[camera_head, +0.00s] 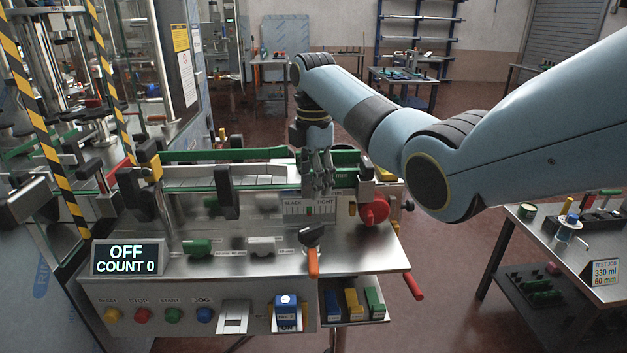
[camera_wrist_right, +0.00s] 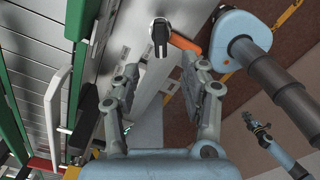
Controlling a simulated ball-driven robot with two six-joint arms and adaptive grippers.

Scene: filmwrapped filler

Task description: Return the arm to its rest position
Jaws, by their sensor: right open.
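My right arm reaches in from the right in the head view. My right gripper (camera_head: 318,178) points down over the machine's conveyor end, above the scale plate (camera_head: 308,208) marked "SLACK" and "TIGHT". In the right wrist view my right gripper (camera_wrist_right: 163,80) has its fingers spread apart with nothing between them. A black knob (camera_head: 311,236) with an orange lever (camera_head: 313,263) is on the panel below the gripper, apart from it. The same black knob (camera_wrist_right: 160,36) shows beyond the fingertips in the wrist view.
Green guide rails (camera_head: 225,154) and a red handwheel (camera_head: 374,210) are close around the gripper. The display (camera_head: 127,257) reads "OFF COUNT 0". A side table (camera_head: 555,235) stands at right. Open floor (camera_head: 440,260) lies between machine and table.

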